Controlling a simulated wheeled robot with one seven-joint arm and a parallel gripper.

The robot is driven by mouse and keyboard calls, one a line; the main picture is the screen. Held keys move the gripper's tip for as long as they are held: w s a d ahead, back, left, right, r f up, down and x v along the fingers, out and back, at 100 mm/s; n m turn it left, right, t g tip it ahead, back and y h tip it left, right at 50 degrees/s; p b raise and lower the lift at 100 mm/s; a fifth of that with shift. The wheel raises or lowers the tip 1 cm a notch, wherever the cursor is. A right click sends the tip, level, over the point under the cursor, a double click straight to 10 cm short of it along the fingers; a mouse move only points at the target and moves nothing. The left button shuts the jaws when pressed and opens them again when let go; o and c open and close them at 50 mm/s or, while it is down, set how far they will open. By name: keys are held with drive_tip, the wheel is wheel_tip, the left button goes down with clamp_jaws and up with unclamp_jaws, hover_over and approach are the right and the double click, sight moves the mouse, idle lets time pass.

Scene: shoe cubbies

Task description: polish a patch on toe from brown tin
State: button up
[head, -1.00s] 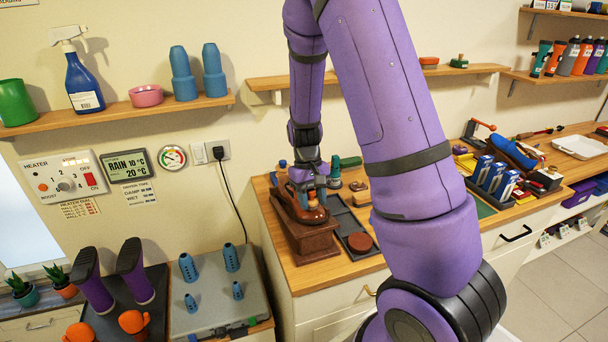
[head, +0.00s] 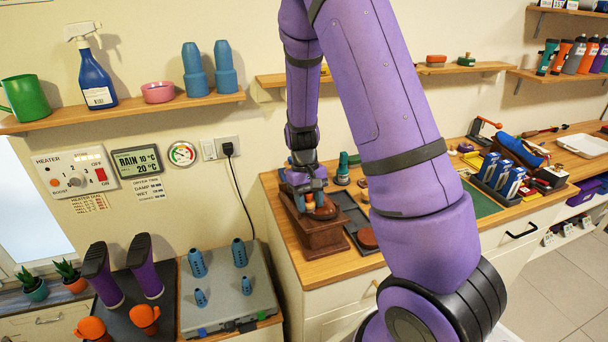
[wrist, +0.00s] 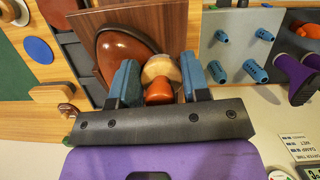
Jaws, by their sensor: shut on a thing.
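The glossy brown shoe (head: 326,211) sits on a dark wooden block (head: 322,236) on the counter. Its rounded toe also shows in the wrist view (wrist: 122,52). My gripper (wrist: 160,78) is shut on a small applicator (wrist: 158,92), with an orange-brown knob and a cream, rounded part between the blue fingers. In the head view my gripper (head: 306,185) is over the shoe, left of the bare toe. I cannot tell whether the applicator touches the leather. A round brown tin (head: 367,238) lies right of the block, at the dark tray; I cannot see inside it.
The dark tray (head: 350,208) lies beside the block. A blue disc (wrist: 38,50) shows in the wrist view. Blue-and-white boxes (head: 505,178) stand further right. A grey dryer mat with blue pegs (head: 228,290) is lower left. A wall shelf (head: 280,80) is behind my arm.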

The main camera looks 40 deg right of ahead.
wheel_tip(320, 180, up, 9)
drive_tip(key=shift+r, duration=0.1)
idle(0.5)
drive_tip(key=shift+d, duration=0.1)
idle(0.6)
